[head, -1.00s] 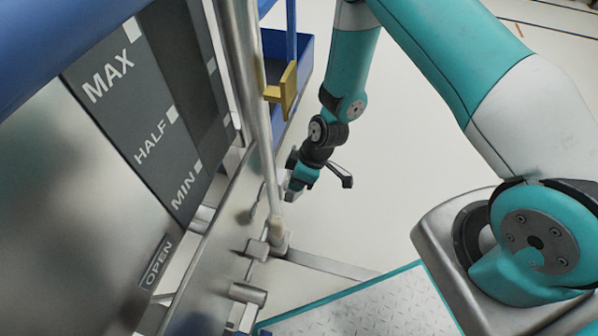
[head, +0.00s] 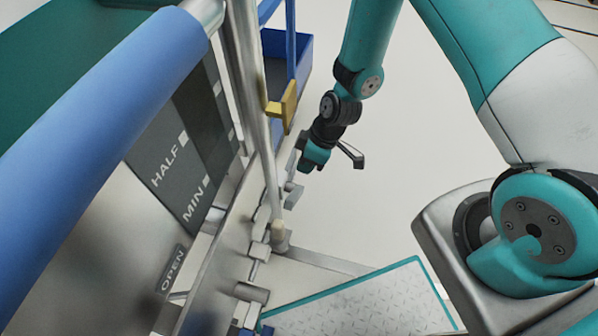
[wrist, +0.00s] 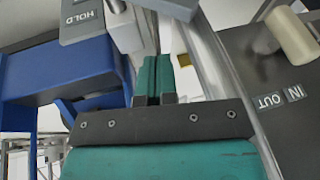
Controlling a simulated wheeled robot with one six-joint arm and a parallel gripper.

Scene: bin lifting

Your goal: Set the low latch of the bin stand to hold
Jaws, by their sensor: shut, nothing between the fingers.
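The bin stand (head: 215,255) is a grey metal frame on the left of the head view. My gripper (head: 308,168) is low beside the stand's upright post, on its right side. In the wrist view its two teal fingers (wrist: 153,78) are together with nothing between them. A grey block with a HOLD label (wrist: 84,22) is at upper left of that view, beyond and left of the fingertips. A pale metal piece (wrist: 122,30) stands between this block and the fingers. In the head view a small grey piece (head: 292,193) shows just below the gripper. I cannot tell the latch's setting.
A large blue bar (head: 100,150) crosses the left foreground. A yellow handle (head: 285,105) is on the post, with a blue tray (head: 300,50) behind. A dark plate with IN and OUT labels (wrist: 280,98) and a cream knob (wrist: 291,36) is at right in the wrist view. Floor right of my gripper is clear.

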